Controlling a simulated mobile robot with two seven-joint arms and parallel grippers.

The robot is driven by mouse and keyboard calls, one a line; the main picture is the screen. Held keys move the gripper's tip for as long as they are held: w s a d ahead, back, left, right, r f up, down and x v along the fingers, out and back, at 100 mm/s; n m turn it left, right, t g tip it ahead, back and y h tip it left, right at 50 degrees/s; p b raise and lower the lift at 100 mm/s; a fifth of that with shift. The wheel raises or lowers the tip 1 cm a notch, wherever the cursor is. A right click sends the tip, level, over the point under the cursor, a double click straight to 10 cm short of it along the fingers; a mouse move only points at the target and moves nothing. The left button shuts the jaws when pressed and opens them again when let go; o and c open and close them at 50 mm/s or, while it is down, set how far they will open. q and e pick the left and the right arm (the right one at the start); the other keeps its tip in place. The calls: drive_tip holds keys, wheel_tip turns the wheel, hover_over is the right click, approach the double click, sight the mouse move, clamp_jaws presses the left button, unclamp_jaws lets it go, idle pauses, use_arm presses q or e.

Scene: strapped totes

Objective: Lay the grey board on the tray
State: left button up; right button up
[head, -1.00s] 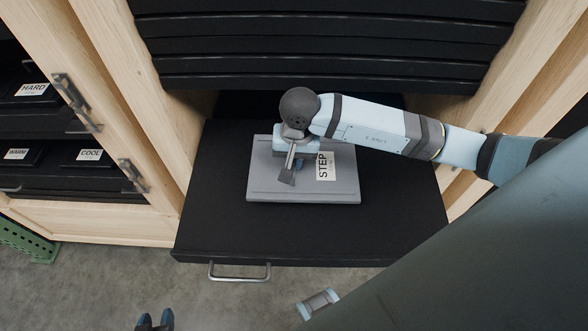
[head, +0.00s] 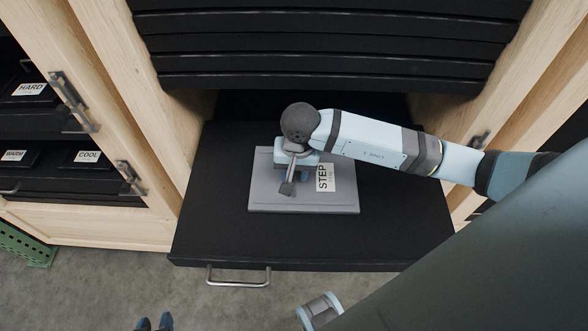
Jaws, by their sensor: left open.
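The grey board (head: 275,198) is flat and level over the middle of the black tray (head: 215,235), which is pulled out of the cabinet. A white label reading STEP (head: 322,178) is on its right half. I cannot tell if its underside touches the tray. My right gripper (head: 296,186) reaches in from the right and points down at the board's left half; its fingers seem shut on the board, but the grip itself is partly hidden.
A wooden cabinet with black slats (head: 330,60) stands above and behind the tray. Shelves at left hold black totes labelled HARD (head: 29,89), WARM and COOL. A metal handle (head: 238,282) sticks out of the tray's front. Bare tray surface surrounds the board.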

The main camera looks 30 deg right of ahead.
sight(298, 180)
drive_tip(key=shift+r, duration=0.1)
drive_tip(key=shift+r, duration=0.25)
use_arm(q)
drive_tip(key=r+p, duration=0.2)
drive_tip(key=p, duration=0.1)
drive_tip(key=r+p, duration=0.1)
drive_tip(key=p, duration=0.1)
drive_tip(key=shift+s+a+r+m, duration=0.2)
drive_tip(key=shift+s+r+m, duration=0.05)
drive_tip(key=shift+s+m, duration=0.05)
use_arm(e)
wheel_tip(298, 180, up, 12)
drive_tip(key=shift+s+d+f, duration=0.25)
drive_tip(key=shift+d, duration=0.1)
use_arm(q)
drive_tip(key=shift+r, duration=0.3)
